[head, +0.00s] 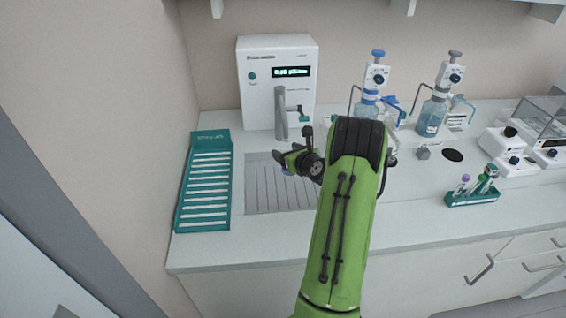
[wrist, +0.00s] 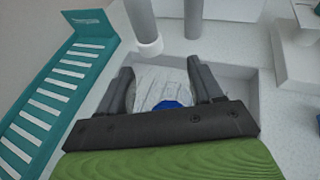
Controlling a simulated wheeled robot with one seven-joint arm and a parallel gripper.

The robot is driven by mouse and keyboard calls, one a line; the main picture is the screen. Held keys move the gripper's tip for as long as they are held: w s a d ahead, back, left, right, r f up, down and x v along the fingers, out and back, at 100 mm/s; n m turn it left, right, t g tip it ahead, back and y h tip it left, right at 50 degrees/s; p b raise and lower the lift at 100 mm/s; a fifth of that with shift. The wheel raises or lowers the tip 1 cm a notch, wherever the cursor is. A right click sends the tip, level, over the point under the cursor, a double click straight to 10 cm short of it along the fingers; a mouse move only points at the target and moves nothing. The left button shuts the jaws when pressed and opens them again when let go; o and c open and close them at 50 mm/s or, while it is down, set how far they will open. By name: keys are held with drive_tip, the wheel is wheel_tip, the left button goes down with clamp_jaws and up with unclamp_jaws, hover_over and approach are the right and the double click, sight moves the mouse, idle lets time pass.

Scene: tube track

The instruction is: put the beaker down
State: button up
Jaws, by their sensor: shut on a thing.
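My gripper (wrist: 160,78) is shut on the beaker (wrist: 160,88), a clear, whitish vessel between the two dark fingers in the wrist view. A blue patch shows at its near side. In the head view my gripper (head: 290,158) is above the back part of the grey recessed, ribbed basin (head: 262,200), in front of the white dispenser (head: 255,95). The beaker is mostly hidden there by the gripper and arm. I cannot tell whether its base touches the basin floor.
The dispenser's grey spout (head: 281,125) is just behind my gripper. A teal slotted rack (head: 183,212) lies left of the basin. Bottles with dispenser tops (head: 432,118) and a teal tube rack (head: 472,198) stand to the right. The front counter strip (head: 240,238) is clear.

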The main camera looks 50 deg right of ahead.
sight(286, 150)
drive_tip(key=x, duration=0.3)
drive_tip(key=shift+w+r, duration=0.1)
drive_tip(key=shift+f+b, duration=0.9)
drive_tip(key=shift+f, duration=2.35)
drive_tip(key=o, duration=1)
drive_tip(key=shift+o, duration=0.2)
